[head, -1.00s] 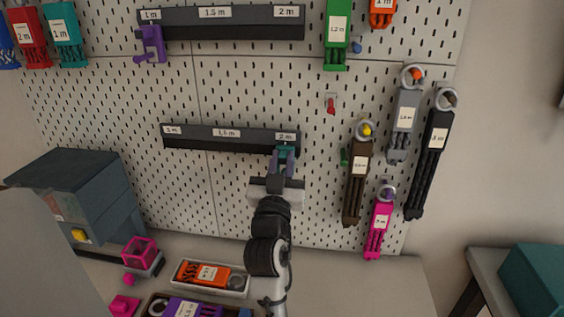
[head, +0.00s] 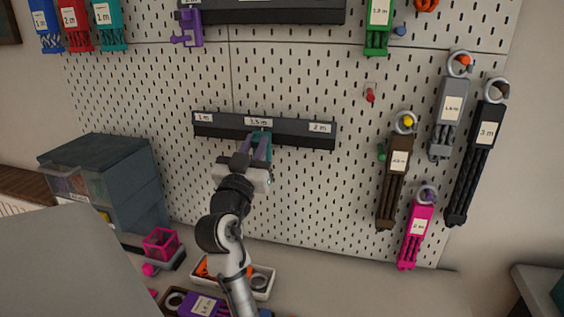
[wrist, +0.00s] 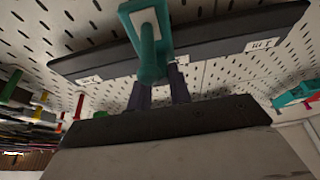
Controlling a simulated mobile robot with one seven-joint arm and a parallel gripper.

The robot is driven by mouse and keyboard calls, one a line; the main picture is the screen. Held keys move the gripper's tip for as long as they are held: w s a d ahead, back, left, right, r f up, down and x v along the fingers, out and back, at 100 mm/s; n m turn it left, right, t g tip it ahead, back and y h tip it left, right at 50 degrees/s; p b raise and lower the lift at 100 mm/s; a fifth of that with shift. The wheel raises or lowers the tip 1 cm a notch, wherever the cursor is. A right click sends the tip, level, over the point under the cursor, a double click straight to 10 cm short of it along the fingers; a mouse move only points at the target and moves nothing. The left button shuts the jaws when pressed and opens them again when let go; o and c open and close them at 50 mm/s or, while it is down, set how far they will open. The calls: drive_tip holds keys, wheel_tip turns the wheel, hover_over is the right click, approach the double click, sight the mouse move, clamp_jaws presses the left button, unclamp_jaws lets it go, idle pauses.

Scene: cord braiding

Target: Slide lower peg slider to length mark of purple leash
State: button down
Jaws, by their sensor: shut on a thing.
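The lower rail (head: 220,133) is a dark bar on the pegboard with labels 1 m, 1.5 m and 2 m. Its teal peg slider (head: 262,137) sits at about the 1.5 m label, partly hidden by my fingers. My gripper (head: 257,150) is shut on this slider's peg. In the wrist view the teal slider (wrist: 152,45) stands between my two fingers against the rail. The purple leash (head: 203,305) lies at the bottom edge in a dark tray, partly cut off; its label appears to read 1.5 m.
The upper rail (head: 270,14) carries a purple slider (head: 188,28) near its left end. Brown (head: 391,185), grey (head: 449,115), black (head: 474,160) and magenta (head: 416,235) leashes hang at right. A drawer cabinet (head: 120,180) stands at left. The board below the lower rail is clear.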

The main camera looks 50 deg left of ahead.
drive_tip(key=shift+s+a, duration=0.25)
drive_tip(key=shift+a, duration=0.25)
drive_tip(key=c, duration=1.3)
unclamp_jaws()
drive_tip(key=b+v, duration=0.4)
drive_tip(key=v, duration=1)
drive_tip(key=shift+r, duration=0.1)
drive_tip(key=shift+r, duration=0.1)
